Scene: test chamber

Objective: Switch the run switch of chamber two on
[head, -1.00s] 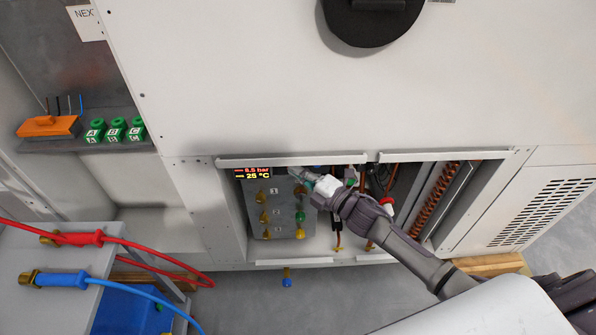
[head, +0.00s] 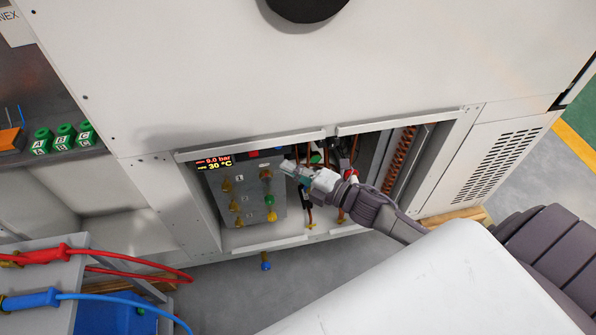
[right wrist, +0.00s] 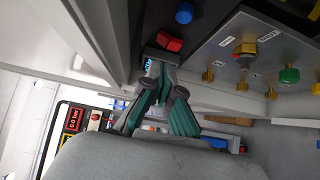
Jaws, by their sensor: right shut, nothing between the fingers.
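A recessed grey panel (head: 243,205) in the head view has a lit display (head: 213,164) reading 9.0 bar and 30 °C. A red rocker switch (head: 253,153) sits at its upper edge beside a blue button (head: 267,152); the right wrist view shows the switch (right wrist: 168,42) and button (right wrist: 184,13) closer. I cannot read a chamber number or the switch's on/off position. My right gripper (head: 286,167) is shut and empty, just right of the panel's top. In the wrist view its fingertips (right wrist: 160,64) are close to the red switch; contact is unclear. My left gripper is out of view.
Brass and green valve fittings (head: 270,207) stick out of the panel. Pipes and a copper coil (head: 399,160) fill the bay on the right. Another display (right wrist: 72,118) shows in the wrist view.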

